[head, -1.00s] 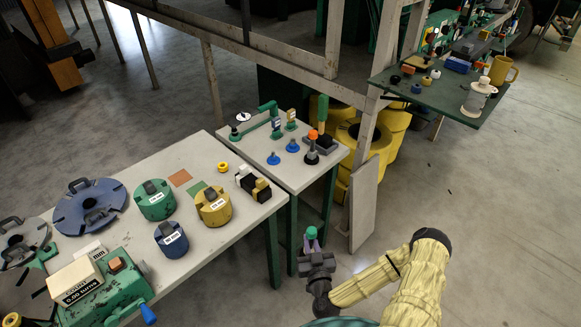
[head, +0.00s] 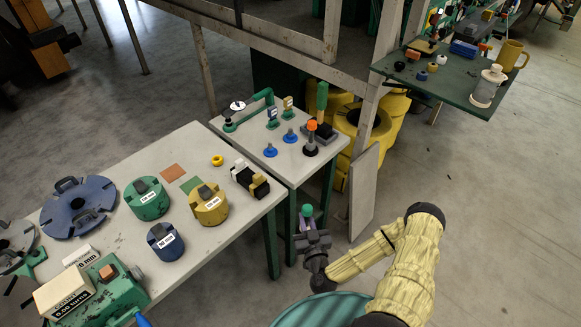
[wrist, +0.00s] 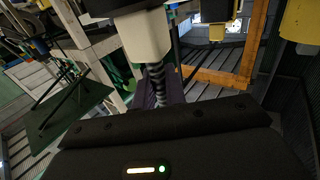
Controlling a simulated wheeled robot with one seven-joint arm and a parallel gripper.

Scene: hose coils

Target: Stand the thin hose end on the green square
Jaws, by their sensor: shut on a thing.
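The green square (head: 190,185) lies flat on the pale table, just behind the yellow canister (head: 208,204) and beside an orange-brown square (head: 173,172). My gripper (head: 307,222) is over the floor, right of the tables and away from the green square. Its purple fingers are shut on a small piece with a green top (head: 307,210). I cannot tell for sure that this piece is the thin hose end. The wrist view shows a pale block (wrist: 145,38) with a dark ribbed stem (wrist: 157,85) near the purple fingers. I cannot tell whether it is the same piece.
Green (head: 147,198) and dark blue canisters (head: 165,241) stand near the square. A black and white fitting (head: 250,178) lies by the table's right edge. A smaller table (head: 240,148) adjoins behind, with blue cones and an orange-topped post (head: 311,137). A grey panel (head: 365,192) stands beyond my gripper.

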